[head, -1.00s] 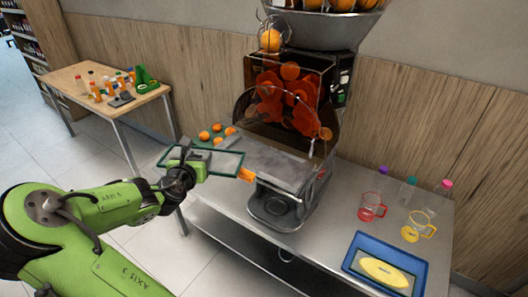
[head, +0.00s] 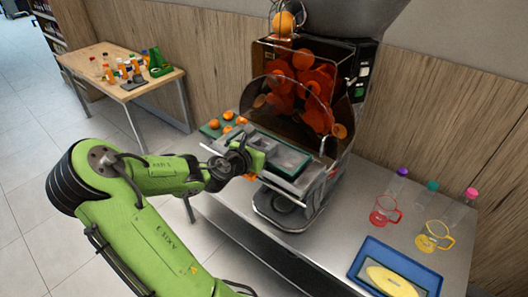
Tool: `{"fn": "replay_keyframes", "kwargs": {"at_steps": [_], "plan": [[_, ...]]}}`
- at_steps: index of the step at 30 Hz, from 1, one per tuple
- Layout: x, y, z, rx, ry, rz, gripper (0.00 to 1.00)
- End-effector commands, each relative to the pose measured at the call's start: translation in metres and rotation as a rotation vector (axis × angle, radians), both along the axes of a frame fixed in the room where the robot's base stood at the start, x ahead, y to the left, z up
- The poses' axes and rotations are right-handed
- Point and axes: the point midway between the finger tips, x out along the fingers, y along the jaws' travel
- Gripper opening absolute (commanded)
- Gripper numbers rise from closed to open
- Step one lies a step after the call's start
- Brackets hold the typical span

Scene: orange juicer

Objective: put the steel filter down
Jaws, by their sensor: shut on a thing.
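The steel filter (head: 291,160) is a flat grey rectangle with a dark green rim. It is at the front of the orange juicer (head: 330,150), level or nearly so, over the machine's grey tray area. I cannot tell whether it touches the machine. My gripper (head: 267,147) is shut on the filter's left end, with the arm reaching in from the left. The fingertips are small and partly hidden in this view.
Several oranges (head: 228,116) lie on a green board left of the juicer. A red jug (head: 383,212), a yellow jug (head: 432,237), capped bottles and a blue tray (head: 366,258) stand to the right. A wooden side table (head: 103,60) with bottles is at the back left.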

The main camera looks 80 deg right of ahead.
Motion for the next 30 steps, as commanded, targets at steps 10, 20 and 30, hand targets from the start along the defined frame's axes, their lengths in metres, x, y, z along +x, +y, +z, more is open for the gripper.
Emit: {"fn": "replay_keyframes", "kwargs": {"at_steps": [10, 20, 30], "plan": [[0.000, 0.000, -0.009, 0.000, -0.001, 0.000, 0.14], [0.001, 0.002, -0.022, 0.011, -0.002, 0.002, 0.14], [0.000, 0.003, -0.024, 0.016, 0.001, -0.002, 0.72]]}}
